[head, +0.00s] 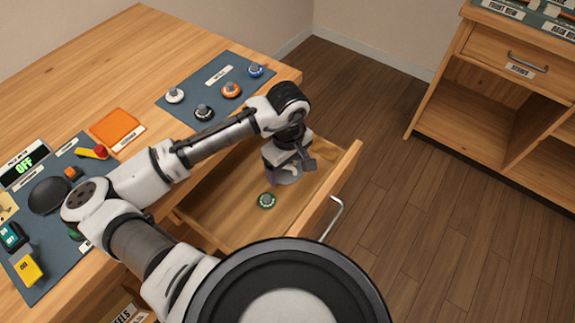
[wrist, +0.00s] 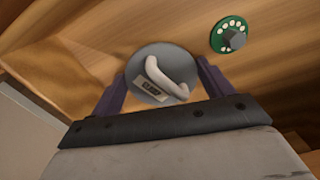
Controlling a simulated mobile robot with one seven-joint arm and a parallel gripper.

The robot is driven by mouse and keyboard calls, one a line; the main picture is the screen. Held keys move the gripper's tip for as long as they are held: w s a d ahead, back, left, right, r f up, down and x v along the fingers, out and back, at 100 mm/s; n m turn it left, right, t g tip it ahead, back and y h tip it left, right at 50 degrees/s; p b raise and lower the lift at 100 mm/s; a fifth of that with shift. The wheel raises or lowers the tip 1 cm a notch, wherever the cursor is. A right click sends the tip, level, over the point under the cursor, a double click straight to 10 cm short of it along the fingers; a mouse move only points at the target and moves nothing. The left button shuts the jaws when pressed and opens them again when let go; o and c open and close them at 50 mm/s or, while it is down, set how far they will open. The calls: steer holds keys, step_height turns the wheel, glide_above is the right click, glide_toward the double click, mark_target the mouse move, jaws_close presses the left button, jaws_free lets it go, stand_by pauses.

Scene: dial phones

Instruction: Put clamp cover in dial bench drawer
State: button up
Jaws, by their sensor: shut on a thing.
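The open dial bench drawer (head: 225,214) juts out from the wooden bench, with a metal handle on its front. My gripper (head: 284,174) is pointing down inside the drawer's outline, near its far right end. In the wrist view my gripper (wrist: 162,82) is shut on the clamp cover (wrist: 143,61), a grey disc with a white curved handle and a small label. The two purple fingers sit on either side of the disc. Behind it is the wooden drawer. I cannot tell whether the cover touches the drawer floor.
A green dial (head: 267,200) lies in the drawer; it also shows in the wrist view (wrist: 230,36). Several dials lie on a blue-grey mat (head: 226,73) on the bench. An orange square (head: 117,127) is nearby. Another wooden unit (head: 505,85) stands at the right, across open floor.

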steer(key=shift+f, duration=0.25)
steer(key=shift+f, duration=0.15)
steer(key=o, duration=1)
steer(key=shift+c, duration=0.2)
step_height(320, 180, up, 12)
steer(key=p, duration=1.1)
steer(key=shift+r+p, duration=0.2)
steer(key=shift+p, duration=0.2)
